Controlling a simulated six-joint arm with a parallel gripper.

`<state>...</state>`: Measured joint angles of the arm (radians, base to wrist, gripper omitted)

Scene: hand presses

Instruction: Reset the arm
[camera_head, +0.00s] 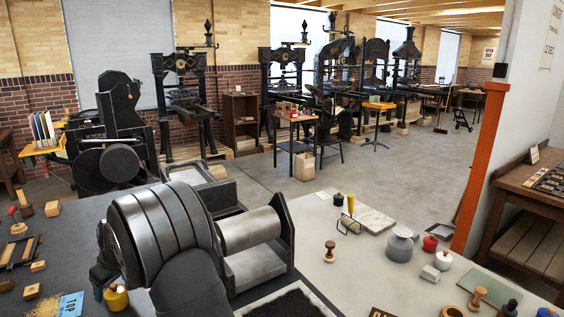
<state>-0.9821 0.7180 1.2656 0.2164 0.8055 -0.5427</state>
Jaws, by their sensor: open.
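My own arm fills the lower left middle of the head view as a large dark grey ringed joint and link. It stands in front of a table-top roller press and covers part of it. The press shows a grey roller (250,229) between dark side plates. My gripper's fingers do not show; the arm's far end is hidden behind its own links or lies outside the picture.
Wooden blocks (52,208) lie left. An orange post (480,170) stands right. Tall presses stand beyond open floor.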

